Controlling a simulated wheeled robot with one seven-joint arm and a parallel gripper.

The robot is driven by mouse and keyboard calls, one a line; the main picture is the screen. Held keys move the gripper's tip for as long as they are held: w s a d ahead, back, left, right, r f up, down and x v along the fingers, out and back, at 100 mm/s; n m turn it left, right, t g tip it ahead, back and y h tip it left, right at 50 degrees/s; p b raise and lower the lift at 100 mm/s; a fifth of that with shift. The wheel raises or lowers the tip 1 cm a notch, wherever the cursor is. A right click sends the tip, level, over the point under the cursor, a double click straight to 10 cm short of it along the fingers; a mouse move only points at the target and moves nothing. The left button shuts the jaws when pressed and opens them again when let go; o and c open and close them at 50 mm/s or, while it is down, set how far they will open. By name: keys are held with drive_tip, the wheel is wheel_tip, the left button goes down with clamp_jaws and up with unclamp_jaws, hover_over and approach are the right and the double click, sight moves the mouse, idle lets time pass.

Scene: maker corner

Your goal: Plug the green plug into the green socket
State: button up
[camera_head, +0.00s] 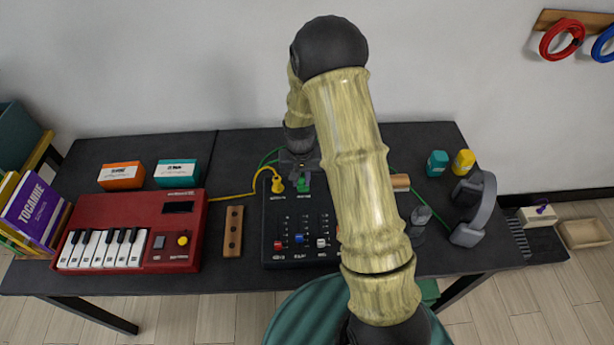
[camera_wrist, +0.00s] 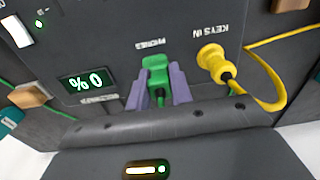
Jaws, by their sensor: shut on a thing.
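The green plug (camera_wrist: 157,80) is between the two purple fingers of my gripper (camera_wrist: 159,90), which is shut on it. Its green cable runs back toward the wrist. The plug is at the PHONES label on the black mixer (camera_wrist: 125,50), where the green socket is; plug and socket overlap in view, so I cannot tell how deep the plug sits. In the head view the green at the socket (camera_head: 304,184) shows at the mixer's back edge, just below my gripper (camera_head: 300,168). The mixer (camera_head: 285,252) lies on the table.
A yellow plug (camera_wrist: 212,60) with a yellow cable sits in the KEYS IN socket, close to the right of my gripper. A red keyboard (camera_head: 185,257) and wooden block (camera_head: 233,231) lie left of the mixer. Headphones (camera_head: 482,210) stand at the right. My arm hides part of the table.

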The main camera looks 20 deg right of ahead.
drive_tip(key=shift+d, duration=0.65)
drive_tip(key=shift+w, duration=0.25)
drive_tip(key=shift+d, duration=0.25)
drive_tip(key=shift+s, duration=0.15)
drive_tip(key=shift+a, duration=0.5)
drive_tip(key=shift+s+a, duration=0.2)
drive_tip(key=shift+a, duration=0.1)
drive_tip(key=shift+a, duration=0.1)
drive_tip(key=shift+w, duration=0.2)
